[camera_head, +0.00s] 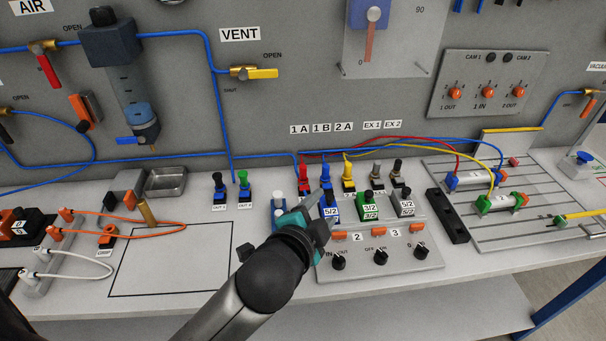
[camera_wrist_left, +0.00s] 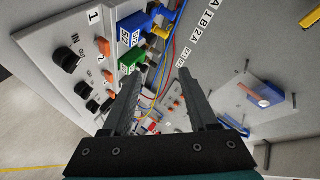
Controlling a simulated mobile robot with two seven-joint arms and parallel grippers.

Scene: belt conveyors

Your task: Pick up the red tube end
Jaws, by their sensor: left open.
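The red tube end (camera_head: 304,178) stands upright in the row under the 1A label, left of a blue tube end (camera_head: 326,178) and a yellow tube end (camera_head: 348,180). A thin red tube arcs from this row to the cylinder plate at the right. My left gripper (camera_head: 320,218) is in front of and slightly right of the red end, by the blue 5/2 valve, with a visible gap. In the wrist view my left gripper (camera_wrist_left: 158,80) has its fingers apart with nothing held between them. The red end is not clearly visible there. My right gripper is not in view.
Green 3/2 (camera_head: 370,209) and grey 5/2 (camera_head: 405,204) valves stand close right of my gripper. A knob panel (camera_head: 430,255) lies in front. Grey (camera_head: 376,176) and black (camera_head: 398,174) tube ends stand farther right. The outlined square (camera_head: 170,262) at left is largely clear.

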